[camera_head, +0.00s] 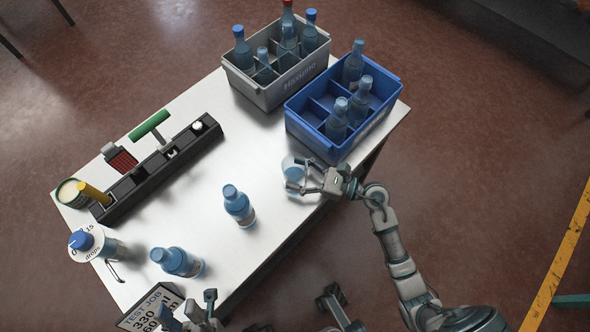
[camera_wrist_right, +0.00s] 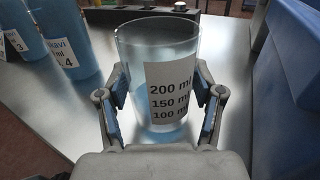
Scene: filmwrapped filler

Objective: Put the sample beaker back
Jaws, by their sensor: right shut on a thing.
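The sample beaker (camera_wrist_right: 160,60) is clear, with a white label reading 200, 150 and 100 ml. In the right wrist view it stands upright between the fingers of my right gripper (camera_wrist_right: 160,100), which is shut on it. In the head view the beaker (camera_head: 293,165) is at the table's right edge, beside the blue crate, partly hidden by my right gripper (camera_head: 306,177). Whether its base touches the table is hard to tell. My left gripper (camera_head: 196,308) is at the bottom, near the test job sign; its fingers look spread apart with nothing between them.
A blue crate (camera_head: 377,123) and a grey crate (camera_head: 265,103) hold bottles at the table's far end. Two blue bottles stand nearby (camera_head: 238,205) (camera_head: 177,262). A black rack (camera_head: 160,172) and a drops dispenser (camera_head: 85,243) are at left. The table's middle (camera_head: 215,165) is clear.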

